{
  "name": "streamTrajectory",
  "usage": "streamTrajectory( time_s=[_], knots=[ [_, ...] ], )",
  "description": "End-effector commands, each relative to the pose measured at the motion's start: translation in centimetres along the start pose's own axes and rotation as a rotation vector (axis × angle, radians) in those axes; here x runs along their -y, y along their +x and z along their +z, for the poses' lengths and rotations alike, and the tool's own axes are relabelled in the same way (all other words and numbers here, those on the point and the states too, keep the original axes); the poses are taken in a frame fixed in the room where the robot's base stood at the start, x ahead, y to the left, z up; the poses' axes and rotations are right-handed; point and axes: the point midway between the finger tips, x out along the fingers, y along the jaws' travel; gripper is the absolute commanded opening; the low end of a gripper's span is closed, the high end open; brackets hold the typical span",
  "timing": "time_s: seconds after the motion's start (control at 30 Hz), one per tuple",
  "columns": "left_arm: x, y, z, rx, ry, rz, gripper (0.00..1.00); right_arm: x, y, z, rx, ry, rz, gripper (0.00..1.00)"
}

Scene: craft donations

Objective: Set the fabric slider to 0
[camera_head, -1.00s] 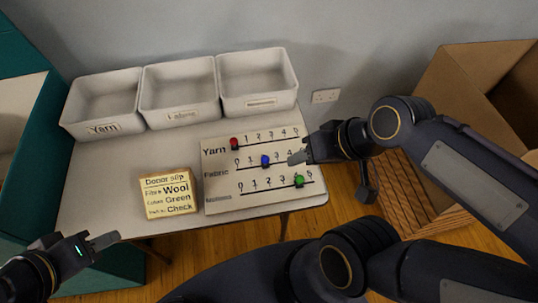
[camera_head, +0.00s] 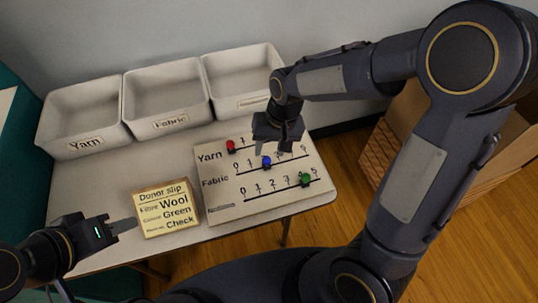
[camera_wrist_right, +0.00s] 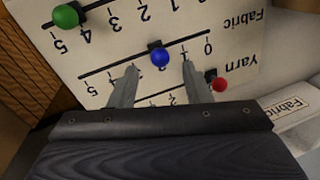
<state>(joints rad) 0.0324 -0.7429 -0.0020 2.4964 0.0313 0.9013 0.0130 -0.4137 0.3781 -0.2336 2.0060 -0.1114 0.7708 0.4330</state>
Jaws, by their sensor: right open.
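The slider board (camera_head: 225,207) lies on the table with three scales. The fabric slider has a blue knob (camera_head: 266,162) on the middle scale, at about 2; the knob also shows in the right wrist view (camera_wrist_right: 159,56), with the 0 mark to its right. My right gripper (camera_head: 270,148) is open above the board. In the right wrist view its fingertips (camera_wrist_right: 158,67) are on either side of the blue knob, and I cannot tell whether they touch it. My left gripper (camera_head: 122,226) is beside the donor slip, holding nothing visible; its finger gap is not clear.
A red knob (camera_head: 231,145) sits at the yarn scale's low end and a green knob (camera_head: 305,180) near the lowest scale's high end. The donor slip block (camera_head: 168,209) stands left of the board. Bins labelled Yarn (camera_head: 84,143) and Fabric (camera_head: 170,123), plus a third (camera_head: 252,103), line the back.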

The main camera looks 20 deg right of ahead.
Motion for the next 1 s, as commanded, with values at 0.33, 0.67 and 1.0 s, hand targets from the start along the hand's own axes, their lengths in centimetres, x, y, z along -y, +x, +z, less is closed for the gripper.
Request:
streamTrajectory(
  time_s=[0.33,0.67,1.0],
  knots=[
    [0.2,0.4,0.2,0.000,0.000,0.000,0.36,-0.1,3.7,0.1,0.001,0.000,0.001,0.44],
    [0.2,0.4,0.2,0.000,0.000,0.000,0.36,0.0,3.8,0.0,0.000,0.000,0.000,0.35],
    [0.2,0.4,0.2,0.000,0.000,0.000,0.36,0.0,3.8,0.0,0.000,0.000,0.000,0.00]
  ],
)
